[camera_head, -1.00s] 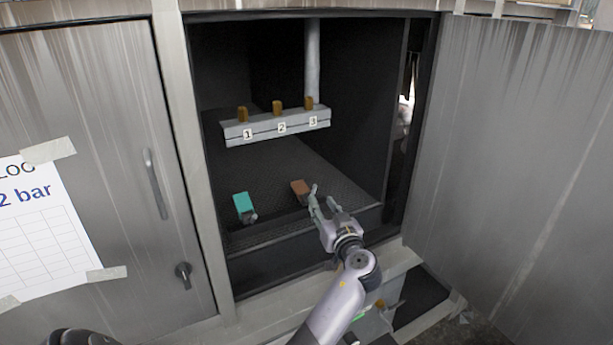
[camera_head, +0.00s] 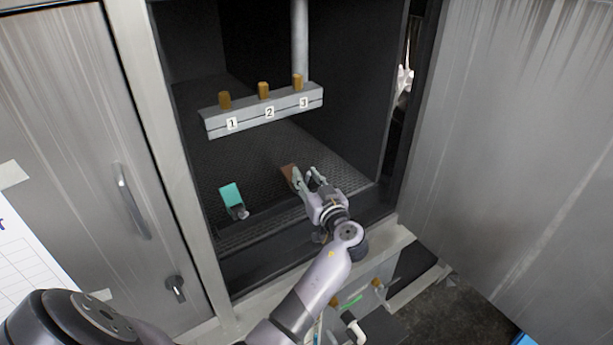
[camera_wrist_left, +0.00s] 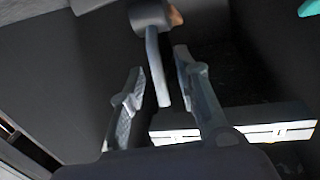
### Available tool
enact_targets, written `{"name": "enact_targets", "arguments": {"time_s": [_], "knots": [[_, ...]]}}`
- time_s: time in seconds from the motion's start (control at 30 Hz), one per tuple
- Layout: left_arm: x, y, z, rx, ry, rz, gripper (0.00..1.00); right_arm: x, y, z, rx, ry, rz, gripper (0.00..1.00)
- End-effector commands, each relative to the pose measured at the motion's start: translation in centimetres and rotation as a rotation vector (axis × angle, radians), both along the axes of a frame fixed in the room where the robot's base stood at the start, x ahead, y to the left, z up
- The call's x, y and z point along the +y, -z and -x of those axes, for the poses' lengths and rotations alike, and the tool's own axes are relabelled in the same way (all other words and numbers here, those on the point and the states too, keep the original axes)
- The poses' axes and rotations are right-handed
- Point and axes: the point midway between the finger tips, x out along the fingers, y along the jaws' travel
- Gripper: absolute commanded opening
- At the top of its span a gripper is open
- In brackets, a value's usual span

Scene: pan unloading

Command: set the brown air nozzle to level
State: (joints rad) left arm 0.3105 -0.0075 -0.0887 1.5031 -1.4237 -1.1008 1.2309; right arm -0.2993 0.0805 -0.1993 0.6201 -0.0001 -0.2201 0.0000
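The brown air nozzle (camera_head: 287,172) is a small block on the dark cabinet floor, partly hidden by my left gripper (camera_head: 310,178). In the left wrist view its brown body (camera_wrist_left: 176,16) shows only as a sliver behind a dark round hub. A flat grey lever (camera_wrist_left: 156,62) extends from that hub. The lever stands between the two fingers of my left gripper (camera_wrist_left: 158,62), which are open with a visible gap on each side. The nozzle's exact tilt is hard to tell. My right gripper is not in view.
A teal nozzle (camera_head: 230,195) sits to the left on the cabinet floor. A grey rail (camera_head: 262,112) numbered 1 to 3, with brown pegs, hangs above. The open metal door (camera_head: 510,130) is at right, the cabinet's front sill (camera_head: 385,245) below.

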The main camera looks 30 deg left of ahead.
Motion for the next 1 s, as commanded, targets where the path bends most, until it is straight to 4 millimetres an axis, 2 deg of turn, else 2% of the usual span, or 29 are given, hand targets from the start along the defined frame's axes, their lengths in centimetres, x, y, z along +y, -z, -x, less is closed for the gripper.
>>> {"name": "enact_targets", "arguments": {"time_s": [0.43, 1.0], "knots": [[0.02, -0.04, -0.02, -0.001, 0.0, -0.001, 0.0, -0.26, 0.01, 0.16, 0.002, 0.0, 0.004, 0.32], [0.01, -0.1, -0.04, -0.002, 0.001, -0.001, 0.0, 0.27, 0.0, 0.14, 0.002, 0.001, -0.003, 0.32]]}}
